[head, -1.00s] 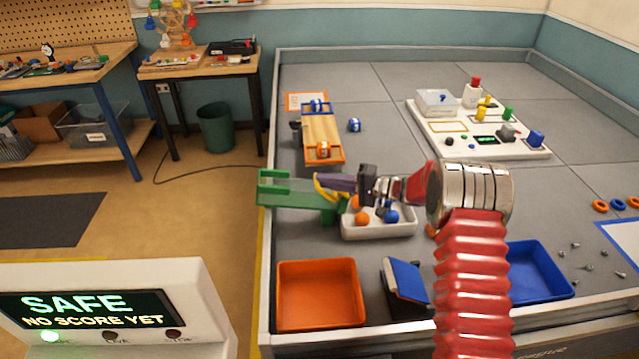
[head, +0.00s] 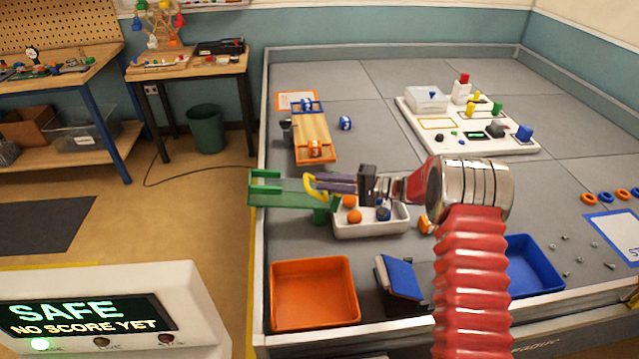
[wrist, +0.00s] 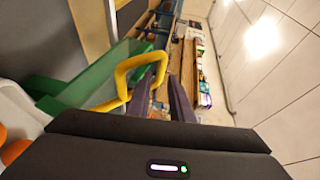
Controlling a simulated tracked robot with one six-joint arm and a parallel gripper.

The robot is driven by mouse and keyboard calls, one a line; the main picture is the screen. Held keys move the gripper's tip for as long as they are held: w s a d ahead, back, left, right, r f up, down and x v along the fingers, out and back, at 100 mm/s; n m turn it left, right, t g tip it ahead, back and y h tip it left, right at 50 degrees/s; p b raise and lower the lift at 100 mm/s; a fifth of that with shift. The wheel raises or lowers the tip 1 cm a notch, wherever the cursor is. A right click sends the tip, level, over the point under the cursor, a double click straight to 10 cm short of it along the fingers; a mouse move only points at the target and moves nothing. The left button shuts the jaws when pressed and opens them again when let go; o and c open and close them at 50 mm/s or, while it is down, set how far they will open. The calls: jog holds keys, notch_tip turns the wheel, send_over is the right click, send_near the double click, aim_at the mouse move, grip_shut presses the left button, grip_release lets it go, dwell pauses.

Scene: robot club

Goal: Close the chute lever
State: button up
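The green chute (head: 275,188) stands at the left edge of the field. Its yellow lever (head: 308,186) is a bent loop at the chute's right end. In the wrist view the yellow lever (wrist: 124,78) rises beside the green chute wall (wrist: 80,88). My gripper (head: 320,182) reaches in from the right, its dark purple fingers pointing at the lever. In the wrist view the fingers of my gripper (wrist: 162,80) stand apart with a gap between them. The lever's right limb is at the fingertips; I cannot tell whether they touch it.
A white tray (head: 372,230) with orange and blue balls lies just below the gripper. An orange bin (head: 312,292), a blue tilted panel (head: 400,277) and a blue bin (head: 532,265) stand nearer. A wooden ramp (head: 314,135) stands behind the chute. The middle field floor is clear.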

jog(key=f+v, duration=0.1)
jog(key=v, duration=1)
jog(key=shift+s+d+r, duration=0.15)
jog(key=shift+d+r, duration=0.2)
jog(key=shift+c, duration=0.2)
